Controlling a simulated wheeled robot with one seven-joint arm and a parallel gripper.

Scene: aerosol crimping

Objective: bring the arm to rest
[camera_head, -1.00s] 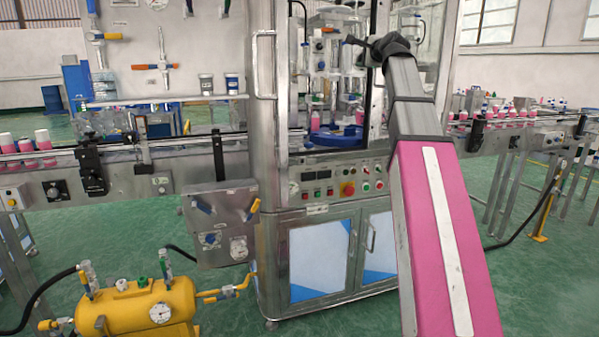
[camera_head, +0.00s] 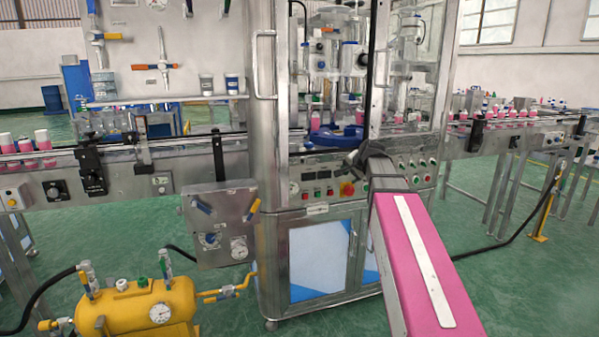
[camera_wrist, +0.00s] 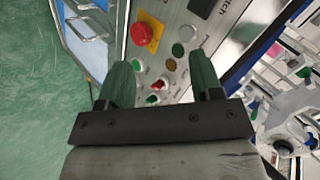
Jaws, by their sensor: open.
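My gripper (camera_wrist: 162,85) shows in the wrist view with two dark green fingers spread apart and nothing between them. Beyond the fingers is the machine's control panel (camera_wrist: 180,50), with a red emergency button (camera_wrist: 142,34) on a yellow plate and several smaller buttons. In the head view my pink arm reaches up from the lower right, its grey end in front of the control panel (camera_head: 318,190). The fingers are hard to make out there. I cannot tell how far the fingertips are from the panel.
The crimping machine's metal frame (camera_head: 264,120) stands in the middle, with a blue turntable (camera_head: 335,139) inside. Conveyors with pink bottles run left (camera_head: 120,185) and right (camera_head: 505,135). A yellow tank (camera_head: 140,316) stands at the lower left. Green floor (camera_head: 520,290) is open at the right.

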